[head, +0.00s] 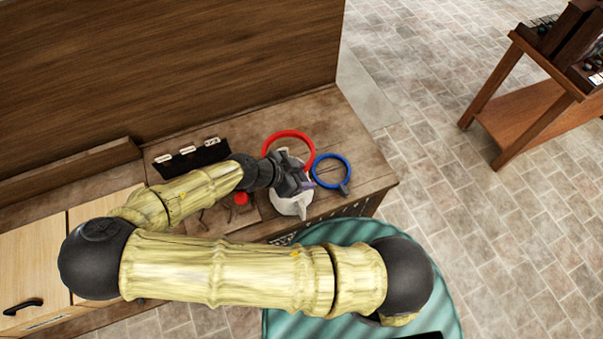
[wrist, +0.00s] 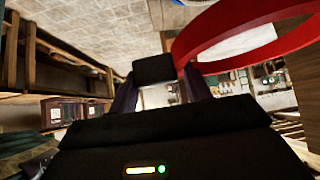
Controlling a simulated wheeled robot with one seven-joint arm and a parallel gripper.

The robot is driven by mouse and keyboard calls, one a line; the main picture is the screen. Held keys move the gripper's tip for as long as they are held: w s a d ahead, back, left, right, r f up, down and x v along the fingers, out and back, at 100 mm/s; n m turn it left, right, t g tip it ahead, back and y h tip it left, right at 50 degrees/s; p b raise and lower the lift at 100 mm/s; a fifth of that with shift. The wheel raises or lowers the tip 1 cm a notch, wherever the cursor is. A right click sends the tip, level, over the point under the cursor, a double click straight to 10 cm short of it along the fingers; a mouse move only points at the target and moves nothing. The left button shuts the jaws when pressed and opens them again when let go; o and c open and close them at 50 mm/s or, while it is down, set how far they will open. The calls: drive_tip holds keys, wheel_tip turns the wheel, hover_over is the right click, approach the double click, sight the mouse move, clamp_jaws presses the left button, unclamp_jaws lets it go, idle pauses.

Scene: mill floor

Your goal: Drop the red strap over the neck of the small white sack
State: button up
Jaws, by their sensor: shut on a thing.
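The red strap (head: 291,134) is a round loop at the far side of the small white sack (head: 291,206) in the head view. It shows large at the upper right of the wrist view (wrist: 250,24). My gripper (head: 304,186) is over the sack and hides much of its upper part and neck. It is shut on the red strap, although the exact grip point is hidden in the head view. I cannot tell whether the loop is around the neck or only above it.
A blue ring (head: 349,161) lies right of the sack, near the right end of the wooden bench (head: 352,118). A black holder with white labels (head: 197,160) stands further left. A small red thing (head: 240,198) is beside my arm. A wooden stand (head: 520,115) is away at right.

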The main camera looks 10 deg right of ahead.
drive_tip(key=shift+f+b, duration=1.6)
drive_tip(key=shift+f, duration=0.2)
drive_tip(key=shift+r, duration=0.1)
drive_tip(key=shift+a+p, duration=0.1)
drive_tip(key=shift+p, duration=0.3)
idle(0.6)
drive_tip(key=shift+f+b, duration=1.7)
drive_tip(key=shift+f, duration=0.85)
drive_tip(key=shift+f, duration=0.35)
